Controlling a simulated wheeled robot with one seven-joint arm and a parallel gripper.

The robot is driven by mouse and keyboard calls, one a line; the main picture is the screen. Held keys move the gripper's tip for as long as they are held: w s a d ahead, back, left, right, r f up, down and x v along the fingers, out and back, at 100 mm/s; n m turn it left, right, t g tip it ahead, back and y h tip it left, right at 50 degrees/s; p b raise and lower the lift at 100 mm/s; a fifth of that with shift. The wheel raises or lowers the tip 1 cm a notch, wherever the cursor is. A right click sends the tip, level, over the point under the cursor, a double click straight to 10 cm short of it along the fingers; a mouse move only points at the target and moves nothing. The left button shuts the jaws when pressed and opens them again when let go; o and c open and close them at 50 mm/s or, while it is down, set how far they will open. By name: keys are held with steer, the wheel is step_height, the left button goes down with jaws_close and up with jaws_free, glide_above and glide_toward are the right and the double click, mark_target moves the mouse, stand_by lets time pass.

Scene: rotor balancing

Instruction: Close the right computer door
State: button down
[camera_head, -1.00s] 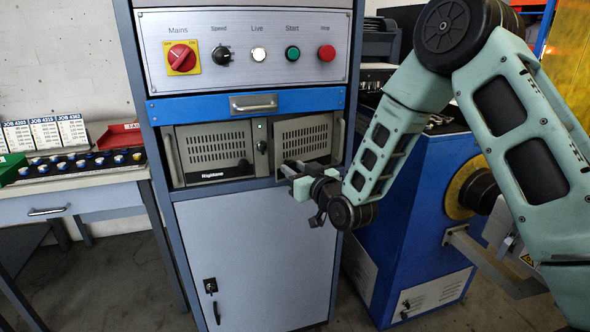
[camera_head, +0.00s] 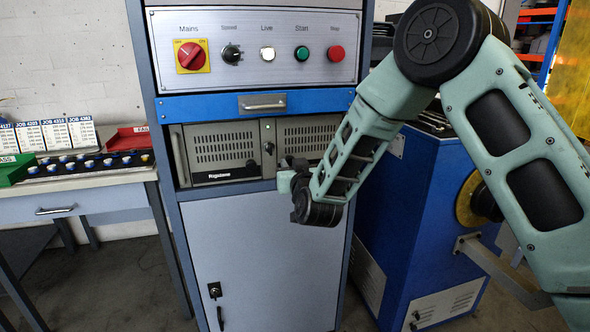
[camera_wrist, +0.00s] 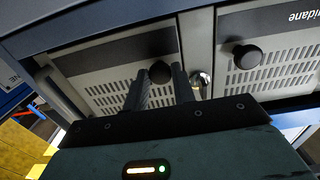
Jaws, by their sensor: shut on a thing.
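The right computer door (camera_head: 308,135) is a grey perforated panel in the cabinet bay under the blue drawer. It looks about in line with the left computer door (camera_head: 225,147). In the wrist view, which is upside down, the right door (camera_wrist: 115,68) is on the left, with a round black knob (camera_wrist: 160,71). My gripper (camera_wrist: 159,80) has its two dark fingers on either side of this knob, shut on it. In the head view my gripper (camera_head: 287,178) is at the door's lower front, and my wrist hides part of the door. Whether the door is fully flush is unclear.
A key lock (camera_wrist: 200,78) sits between the doors. The left door's black knob (camera_wrist: 247,56) is close by. A blue drawer (camera_head: 262,104) and switch panel (camera_head: 262,48) are above, and a grey lower door (camera_head: 262,262) below. A blue machine (camera_head: 425,220) stands to the right.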

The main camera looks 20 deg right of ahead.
steer(key=shift+r, duration=0.1)
steer(key=c, duration=1.2)
jaws_free()
steer(key=shift+w, duration=0.1)
steer(key=shift+o, duration=0.2)
steer(key=s+b, duration=0.1)
steer(key=s, duration=1.6)
steer(key=shift+s+a, duration=0.15)
steer(key=shift+s, duration=0.1)
